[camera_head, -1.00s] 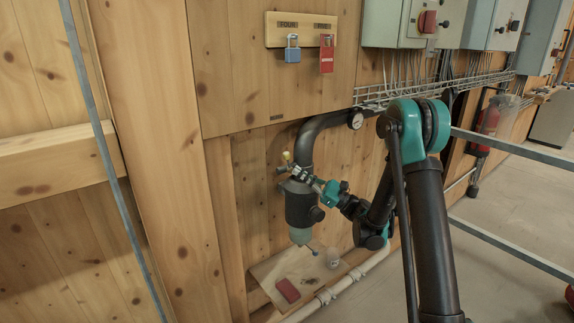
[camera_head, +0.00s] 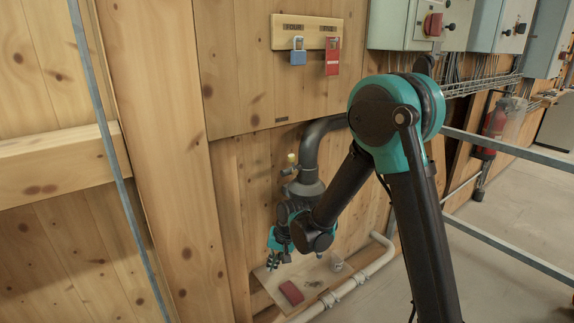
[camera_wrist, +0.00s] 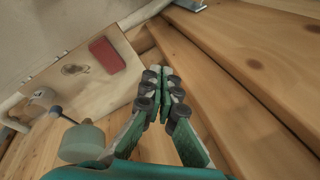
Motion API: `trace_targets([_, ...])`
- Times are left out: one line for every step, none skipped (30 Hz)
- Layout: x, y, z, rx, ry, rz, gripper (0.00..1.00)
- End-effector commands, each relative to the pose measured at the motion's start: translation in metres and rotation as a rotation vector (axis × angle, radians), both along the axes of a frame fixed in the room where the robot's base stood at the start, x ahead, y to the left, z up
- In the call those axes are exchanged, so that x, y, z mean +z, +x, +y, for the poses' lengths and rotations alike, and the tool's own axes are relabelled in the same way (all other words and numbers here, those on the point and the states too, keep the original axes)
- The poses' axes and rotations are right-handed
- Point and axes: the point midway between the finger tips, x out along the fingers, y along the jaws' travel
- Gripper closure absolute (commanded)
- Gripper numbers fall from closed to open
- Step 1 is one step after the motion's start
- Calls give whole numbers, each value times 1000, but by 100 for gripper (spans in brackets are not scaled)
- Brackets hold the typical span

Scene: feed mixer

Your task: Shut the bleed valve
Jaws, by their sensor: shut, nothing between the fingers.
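A small valve with a yellowish cap and a short lever (camera_head: 290,168) sits on the left side of the dark bent pipe, above the filter-like body. I take it to be the bleed valve; its exact lever position is too small to tell. My gripper (camera_head: 278,262) hangs below and to the left of it, apart from it, in front of the lower part of the pipe assembly, which my arm partly hides. In the wrist view my gripper (camera_wrist: 168,92) is shut and empty, pointing toward the boards. The valve does not show clearly there.
A pale shelf (camera_wrist: 62,62) holds a red block (camera_wrist: 107,55). A white pipe (camera_head: 350,285) runs below. Padlocks (camera_head: 297,52) hang above. A metal rail (camera_head: 505,146) crosses at right.

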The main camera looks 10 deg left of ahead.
Motion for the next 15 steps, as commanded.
trace_targets([1, 0, -6, 66, -76, -75, 100])
trace_targets([2, 2, -10, 104, -123, -121, 100])
trace_targets([5, 5, -16, 153, -185, -184, 100])
trace_targets([9, 8, -20, 191, -232, -230, 100])
trace_targets([13, 11, -24, 227, -280, -277, 100])
trace_targets([20, 15, -29, 275, -343, -340, 100])
trace_targets([27, 19, -32, 313, -390, -388, 100])
trace_targets([34, 22, -34, 347, -437, -435, 100])
trace_targets([45, 26, -37, 393, -499, -498, 100])
trace_targets([54, 29, -38, 428, -547, -545, 100])
trace_targets([65, 32, -39, 461, -594, -593, 100])
trace_targets([79, 35, -40, 503, -659, -656, 100])
trace_targets([91, 38, -40, 534, -707, -704, 100])
trace_targets([103, 39, -39, 564, -756, -751, 100])
trace_targets([121, 41, -38, 600, -821, -815, 100])
